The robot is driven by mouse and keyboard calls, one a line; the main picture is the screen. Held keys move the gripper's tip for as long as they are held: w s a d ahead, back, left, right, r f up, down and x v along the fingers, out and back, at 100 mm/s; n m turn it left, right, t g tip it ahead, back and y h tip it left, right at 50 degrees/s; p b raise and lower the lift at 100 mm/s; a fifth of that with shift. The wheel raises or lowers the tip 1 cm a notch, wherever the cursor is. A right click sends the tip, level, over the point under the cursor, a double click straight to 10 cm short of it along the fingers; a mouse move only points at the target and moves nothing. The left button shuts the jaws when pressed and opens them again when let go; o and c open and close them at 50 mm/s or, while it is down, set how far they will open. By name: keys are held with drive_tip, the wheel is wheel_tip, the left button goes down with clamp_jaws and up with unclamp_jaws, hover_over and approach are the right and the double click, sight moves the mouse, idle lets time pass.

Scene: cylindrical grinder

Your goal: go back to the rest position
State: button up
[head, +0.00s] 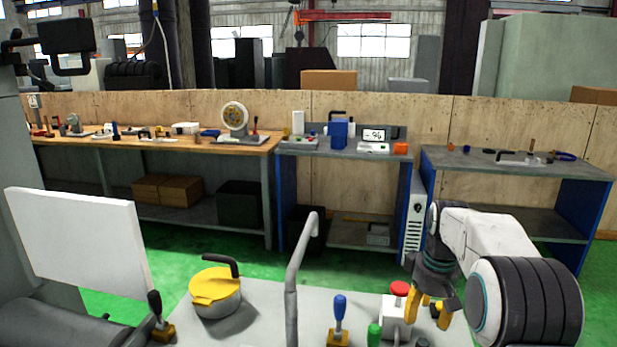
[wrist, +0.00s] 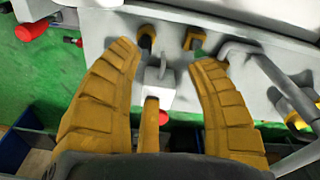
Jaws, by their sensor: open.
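My gripper (head: 430,308) is at the right of the head view, with its yellow fingers pointing down just to the right of a white box with a red button (head: 399,289). Nothing is held between the fingers.
A grey panel in front carries a yellow-lidded pot (head: 216,290), a curved grey rail (head: 293,270), a blue-handled lever (head: 338,315) and a green knob (head: 374,334). Behind stand a wooden bench (head: 240,148) and a grey table (head: 480,163). Green floor lies between.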

drive_tip(key=s+a+r+m+t+p, duration=0.1)
drive_tip(key=s+a+r, duration=0.25)
drive_tip(key=s, duration=0.35)
drive_tip(key=s+a+r+p, duration=0.1)
drive_tip(key=s+a+r, duration=0.1)
drive_tip(key=s+r, duration=0.4)
drive_tip(key=s+a+f+m, duration=0.1)
drive_tip(key=s, duration=0.7)
drive_tip(key=s+a+f+t+p, duration=0.1)
drive_tip(key=s+f, duration=0.1)
drive_tip(key=s, duration=0.6)
drive_tip(key=shift+a+f+m+t+p, duration=0.2)
drive_tip(key=shift+a+m+t+p, duration=0.1)
drive_tip(key=shift+m, duration=0.1)
drive_tip(key=shift+s, duration=0.1)
